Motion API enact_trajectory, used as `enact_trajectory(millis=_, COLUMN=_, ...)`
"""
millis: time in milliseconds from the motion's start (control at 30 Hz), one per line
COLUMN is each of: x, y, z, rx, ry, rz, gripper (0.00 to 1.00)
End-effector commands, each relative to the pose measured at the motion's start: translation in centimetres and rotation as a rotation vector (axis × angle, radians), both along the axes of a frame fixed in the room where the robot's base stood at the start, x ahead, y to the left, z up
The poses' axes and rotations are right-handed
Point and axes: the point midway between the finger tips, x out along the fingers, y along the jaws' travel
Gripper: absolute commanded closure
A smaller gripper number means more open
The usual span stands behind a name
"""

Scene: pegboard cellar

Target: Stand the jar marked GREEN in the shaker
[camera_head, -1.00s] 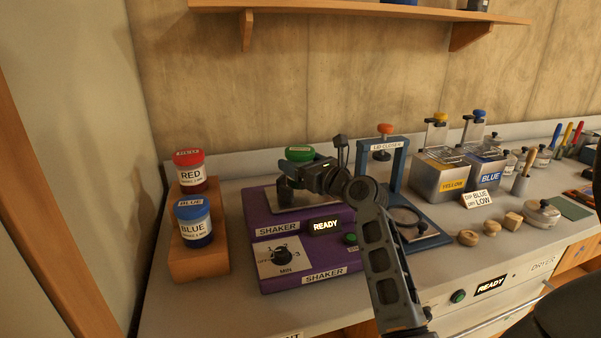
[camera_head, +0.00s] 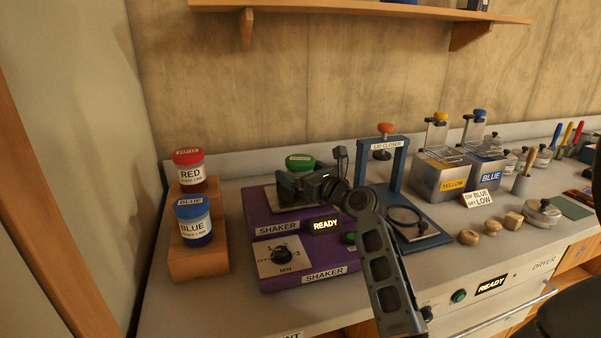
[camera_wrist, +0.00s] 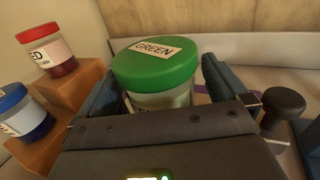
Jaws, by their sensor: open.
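The jar marked GREEN (camera_wrist: 158,70) has a green lid and a clear body. In the wrist view it stands upright between the two fingers of my gripper (camera_wrist: 165,95), which are open with a gap at the right side. In the head view its green lid (camera_head: 299,162) shows above the shaker, and my gripper (camera_head: 296,182) hides most of the body. The purple shaker (camera_head: 263,222) has a dial and a lit READY display. The jar's base is hidden, so its exact seat on the shaker cannot be told.
The RED jar (camera_head: 189,172) and BLUE jar (camera_head: 193,224) stand on a stepped wooden block (camera_head: 200,262) to the left. A blue lid closer (camera_head: 397,170) stands close on the right. Yellow and blue tins (camera_head: 440,180) are farther right. A shelf (camera_head: 350,10) hangs above.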

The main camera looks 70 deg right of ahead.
Motion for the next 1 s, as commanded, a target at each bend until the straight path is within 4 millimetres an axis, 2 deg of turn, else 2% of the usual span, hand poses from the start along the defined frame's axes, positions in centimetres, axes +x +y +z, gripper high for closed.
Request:
enact_trajectory(millis=100, x=0.0, y=0.0, z=0.3, rx=-0.001, ry=0.0, rz=0.0, gripper=0.0)
enact_trajectory(millis=233, x=-1.2, y=0.6, z=0.1, rx=0.002, ry=0.001, rz=-0.001, gripper=0.0)
enact_trajectory(millis=700, x=-9.1, y=4.6, z=0.1, rx=0.0, ry=0.001, rz=-0.002, gripper=0.0)
enact_trajectory(millis=1000, x=-10.7, y=5.5, z=0.2, rx=0.0, ry=0.001, rz=0.0, gripper=0.0)
